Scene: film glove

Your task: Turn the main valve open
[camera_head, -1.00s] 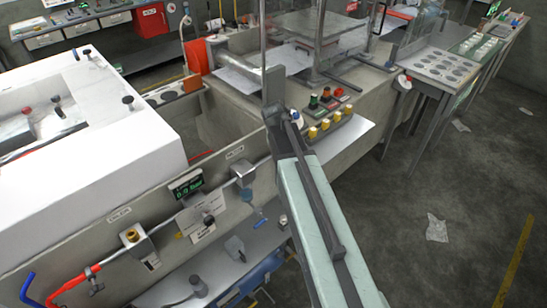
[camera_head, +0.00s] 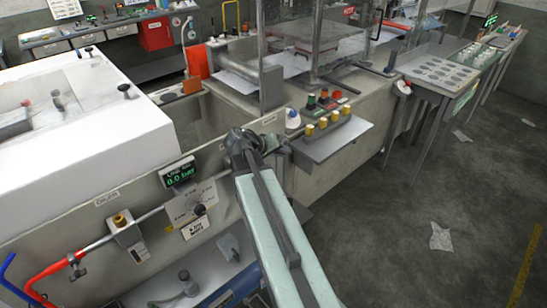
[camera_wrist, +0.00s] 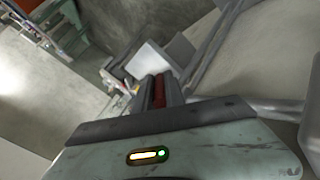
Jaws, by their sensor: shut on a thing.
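The main valve is on the pipe (camera_head: 148,215) along the front wall of the concrete basin, and my arm hides it in the head view. My gripper shows in the wrist view (camera_wrist: 160,92), with its dark fingers close together around a narrow dark-red piece, which I take to be the valve's handle. In the head view, my wrist covers the fingers and the grip. How far the handle is turned cannot be seen. The display (camera_head: 180,172) left of my wrist reads 0.0 bar in green.
A panel with yellow knobs and colored buttons (camera_head: 325,130) stands right of my wrist. A white block (camera_head: 70,125) fills the left. The floor at right is mostly clear.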

